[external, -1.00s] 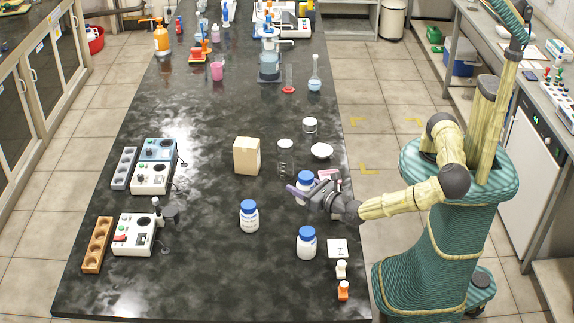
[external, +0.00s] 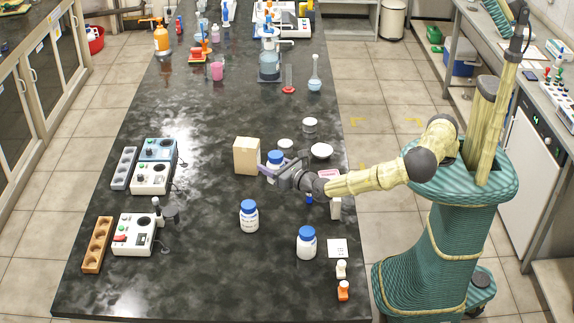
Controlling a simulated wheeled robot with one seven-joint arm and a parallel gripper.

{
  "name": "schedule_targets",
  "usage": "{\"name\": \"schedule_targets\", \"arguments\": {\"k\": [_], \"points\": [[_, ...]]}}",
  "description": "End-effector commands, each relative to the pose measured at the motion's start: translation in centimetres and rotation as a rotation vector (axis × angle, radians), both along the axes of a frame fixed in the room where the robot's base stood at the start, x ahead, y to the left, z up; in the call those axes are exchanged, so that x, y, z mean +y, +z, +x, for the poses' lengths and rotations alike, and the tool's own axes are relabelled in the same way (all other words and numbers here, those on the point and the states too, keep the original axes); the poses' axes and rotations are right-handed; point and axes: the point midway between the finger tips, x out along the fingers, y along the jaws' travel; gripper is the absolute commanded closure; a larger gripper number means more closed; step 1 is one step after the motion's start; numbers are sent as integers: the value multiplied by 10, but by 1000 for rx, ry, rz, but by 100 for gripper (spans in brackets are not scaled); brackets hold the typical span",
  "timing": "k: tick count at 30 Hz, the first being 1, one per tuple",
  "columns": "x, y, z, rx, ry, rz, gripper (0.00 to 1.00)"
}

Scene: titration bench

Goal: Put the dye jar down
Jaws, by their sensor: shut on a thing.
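My gripper (external: 274,171) is shut on a white jar with a blue cap, the dye jar (external: 275,158), above the right half of the dark bench (external: 200,250). The jar looks upright; its lower part is hidden by the gripper. I cannot tell whether its base touches the bench. It is right of a tan box (external: 246,156). Two similar blue-capped white jars stand nearer the camera, one at centre (external: 249,216) and one to the right (external: 306,243).
A clear glass jar (external: 286,144) stands just behind my gripper, partly hidden. A white dish (external: 321,150) and a lidded jar (external: 309,126) are close by. The bench left of the tan box is clear up to the instruments (external: 152,178).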

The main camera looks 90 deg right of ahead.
Motion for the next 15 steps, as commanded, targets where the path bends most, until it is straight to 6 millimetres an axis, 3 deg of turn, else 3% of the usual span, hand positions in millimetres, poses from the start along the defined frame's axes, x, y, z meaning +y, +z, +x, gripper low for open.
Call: {"name": "schedule_targets", "arguments": {"k": [6,15], "points": [[-70,31,53,-6,-26,6,73],[-176,80,98,-16,-62,-14,73]]}}
